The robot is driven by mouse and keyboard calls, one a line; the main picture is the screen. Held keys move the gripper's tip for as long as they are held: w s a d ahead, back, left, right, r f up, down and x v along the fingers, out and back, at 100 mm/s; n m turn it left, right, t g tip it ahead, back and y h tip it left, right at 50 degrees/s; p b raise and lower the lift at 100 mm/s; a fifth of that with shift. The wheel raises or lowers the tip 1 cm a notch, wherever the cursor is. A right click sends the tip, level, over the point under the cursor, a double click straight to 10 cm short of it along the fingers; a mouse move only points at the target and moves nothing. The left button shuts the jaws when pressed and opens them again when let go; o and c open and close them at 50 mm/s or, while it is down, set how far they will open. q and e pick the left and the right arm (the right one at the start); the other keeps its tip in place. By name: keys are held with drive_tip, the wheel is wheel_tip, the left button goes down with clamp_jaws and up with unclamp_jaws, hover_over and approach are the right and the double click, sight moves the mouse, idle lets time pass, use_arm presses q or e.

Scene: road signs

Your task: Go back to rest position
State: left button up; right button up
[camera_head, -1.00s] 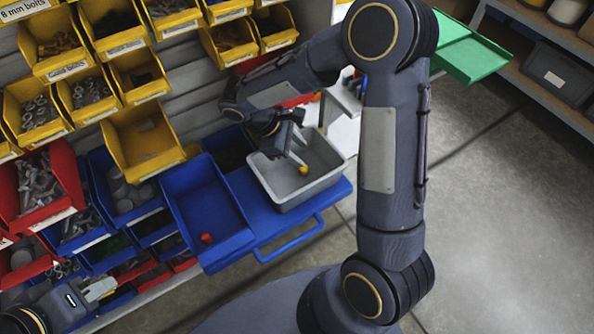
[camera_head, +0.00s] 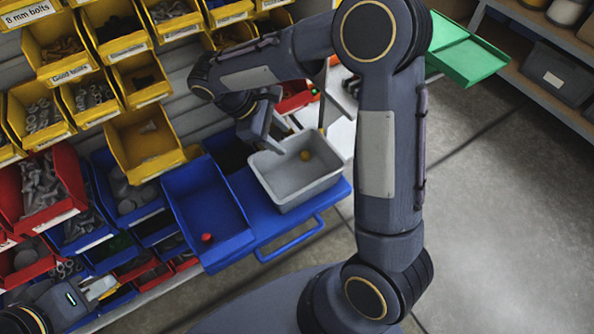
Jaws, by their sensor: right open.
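My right gripper (camera_head: 287,138) is open and empty, above the left rim of a grey bin (camera_head: 296,200). Its arm reaches in from the right and bends across the top of the view. A small yellow object (camera_head: 305,155) lies in the grey bin, apart from the fingers. My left gripper (camera_head: 98,289) is at the lower left, in front of the lower bins. Its fingers are small in the view, and I cannot tell whether they are apart.
A blue bin (camera_head: 207,207) with a small red object (camera_head: 207,237) stands left of the grey bin, on a blue cart (camera_head: 325,198). Yellow, red and blue hardware bins fill the left. A green tray (camera_head: 468,60) and shelving are at the upper right. The right floor is clear.

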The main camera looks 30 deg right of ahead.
drive_tip(key=shift+r, duration=0.1)
idle(0.3)
drive_tip(key=s+d+r+m+t+y+p, duration=0.1)
drive_tip(key=s+r+m+t+y+p, duration=0.7)
drive_tip(key=s+r+m, duration=0.4)
drive_tip(key=s+r+y+p, duration=0.1)
drive_tip(key=s+r+p, duration=0.1)
drive_tip(key=s+r, duration=0.3)
drive_tip(key=shift+s+y+p, duration=0.3)
drive_tip(key=shift+s, duration=0.8)
